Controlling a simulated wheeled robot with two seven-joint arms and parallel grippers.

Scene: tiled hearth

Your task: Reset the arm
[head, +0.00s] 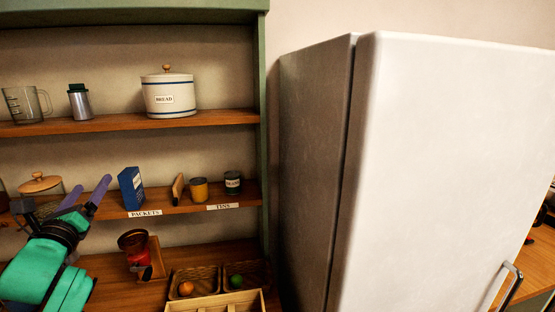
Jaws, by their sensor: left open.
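My left gripper (91,186) comes in from the lower left on its green arm. Its two purple fingers point up and to the right, and they are apart with nothing seen between them. It is in front of the lower shelf (190,203), to the left of a blue packet (131,187). It hides part of the shelf edge and of a lidded jar (40,184) behind it. My right gripper is out of view.
The upper shelf (220,117) holds a glass jug, a shaker and a bread crock (169,95). Tins (199,190) stand right of the packet. Baskets (195,276) with fruit sit below. A tall white fridge (440,170) blocks the right side.

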